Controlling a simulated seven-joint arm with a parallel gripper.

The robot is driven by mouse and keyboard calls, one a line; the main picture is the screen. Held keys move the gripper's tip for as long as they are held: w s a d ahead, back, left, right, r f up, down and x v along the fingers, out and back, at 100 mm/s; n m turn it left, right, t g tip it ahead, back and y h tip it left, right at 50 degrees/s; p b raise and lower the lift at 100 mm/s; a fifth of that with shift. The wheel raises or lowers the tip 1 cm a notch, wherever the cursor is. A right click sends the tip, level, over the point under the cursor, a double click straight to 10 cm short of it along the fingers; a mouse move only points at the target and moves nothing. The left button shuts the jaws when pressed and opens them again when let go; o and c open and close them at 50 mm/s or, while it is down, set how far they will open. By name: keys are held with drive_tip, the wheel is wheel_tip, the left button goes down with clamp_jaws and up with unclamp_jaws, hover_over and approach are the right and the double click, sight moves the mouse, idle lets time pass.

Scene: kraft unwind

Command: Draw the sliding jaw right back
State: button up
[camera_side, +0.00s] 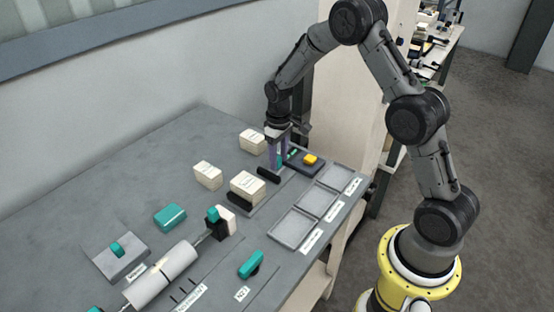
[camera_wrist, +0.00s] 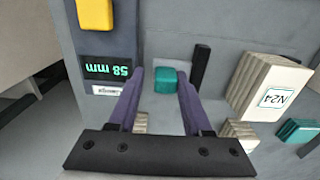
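My gripper (camera_wrist: 160,76) points down and is open, with one purple finger on each side of a small teal block (camera_wrist: 165,80). Gaps show between the block and both fingers, so nothing is gripped. A black upright bar (camera_wrist: 200,66) stands just right of the right finger in the wrist view. The block and bar look like parts of the sliding-jaw gauge; I cannot tell which is the moving jaw. The gauge's display (camera_wrist: 106,69) reads 58 mm. In the side view my gripper (camera_side: 277,166) is beside the gauge housing (camera_side: 296,165), behind the black bar (camera_side: 268,175).
A yellow button (camera_side: 310,159) tops the housing. Cream paper stacks (camera_side: 247,188), (camera_side: 207,175), (camera_side: 252,141) stand close by. Shallow grey trays (camera_side: 292,229) lie along the bench's right edge. A white roller (camera_side: 160,276) and teal block (camera_side: 170,216) are at the near left.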

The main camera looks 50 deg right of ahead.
drive_tip(key=shift+a, duration=0.1)
idle(0.3)
wheel_tip(320, 180, up, 14)
idle(0.5)
wheel_tip(320, 180, up, 10)
drive_tip(key=t, duration=0.2)
hover_over(278, 157)
drive_tip(key=s+a, duration=0.4)
drive_tip(key=s+a+r+n+t, duration=0.1)
drive_tip(key=s+a+r+t, duration=0.15)
drive_tip(key=s+r, duration=0.4)
drive_tip(key=s+a+f, duration=0.1)
drive_tip(key=s+f, duration=0.2)
drive_tip(key=s, duration=0.5)
drive_tip(key=s+a+f+m+t, duration=0.1)
drive_tip(key=s+f, duration=0.3)
drive_tip(key=s, duration=0.5)
drive_tip(key=shift+s+a, duration=0.3)
drive_tip(key=shift+a, duration=0.35)
